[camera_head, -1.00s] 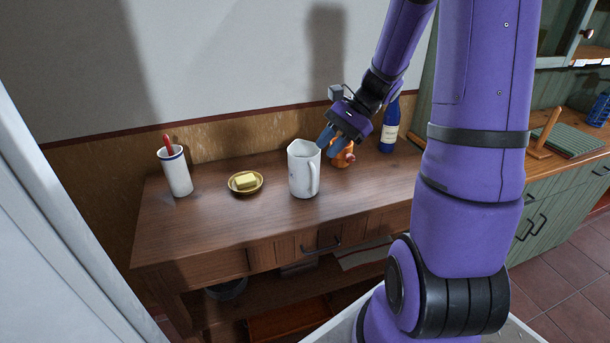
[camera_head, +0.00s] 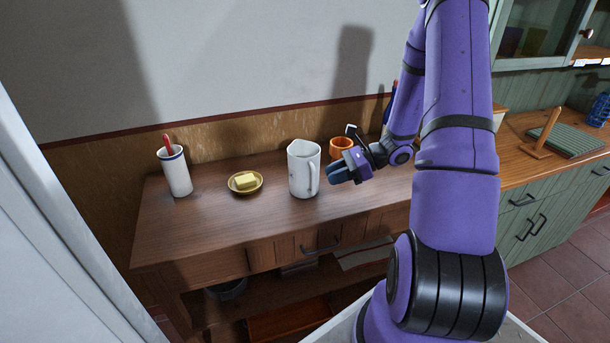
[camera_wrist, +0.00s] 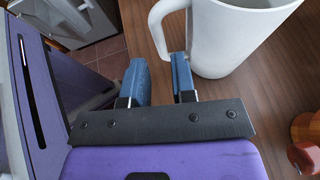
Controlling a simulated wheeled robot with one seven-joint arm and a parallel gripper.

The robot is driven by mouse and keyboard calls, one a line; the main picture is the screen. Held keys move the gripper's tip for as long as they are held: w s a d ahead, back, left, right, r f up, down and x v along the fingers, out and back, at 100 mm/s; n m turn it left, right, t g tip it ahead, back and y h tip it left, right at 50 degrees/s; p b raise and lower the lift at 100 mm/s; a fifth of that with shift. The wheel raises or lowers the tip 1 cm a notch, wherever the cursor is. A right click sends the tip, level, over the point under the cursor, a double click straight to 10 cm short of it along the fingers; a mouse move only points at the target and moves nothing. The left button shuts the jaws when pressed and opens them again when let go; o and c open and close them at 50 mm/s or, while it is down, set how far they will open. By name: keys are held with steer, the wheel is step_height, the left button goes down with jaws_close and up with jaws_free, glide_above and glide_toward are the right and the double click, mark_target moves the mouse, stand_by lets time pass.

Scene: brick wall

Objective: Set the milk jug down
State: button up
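The white milk jug (camera_head: 301,172) stands upright on the wooden sideboard, its handle on the right side. My gripper (camera_head: 332,173) is just right of the handle, low over the sideboard top and pointing left. In the wrist view the jug (camera_wrist: 232,35) fills the upper right, its handle (camera_wrist: 158,25) at the fingertips. My gripper's two blue fingers (camera_wrist: 160,68) are apart with a gap between them. The lower end of the handle is at or near this gap. I cannot tell whether a finger touches it.
The wooden sideboard (camera_head: 215,224) also carries a cup with a red-handled item (camera_head: 176,173), a yellow dish (camera_head: 233,188) with butter (camera_head: 246,181), and an orange mug (camera_head: 341,147) behind my gripper. A blue bottle (camera_head: 388,105) is mostly hidden by my arm. The sideboard's front is clear.

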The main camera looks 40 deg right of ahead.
mark_target(314, 194)
steer(key=shift+f+x, duration=0.15)
steer(key=shift+x, duration=1.45)
steer(key=shift+f+x, duration=0.15)
steer(key=shift+x, duration=1.45)
steer(key=shift+d, duration=0.1)
jaws_close()
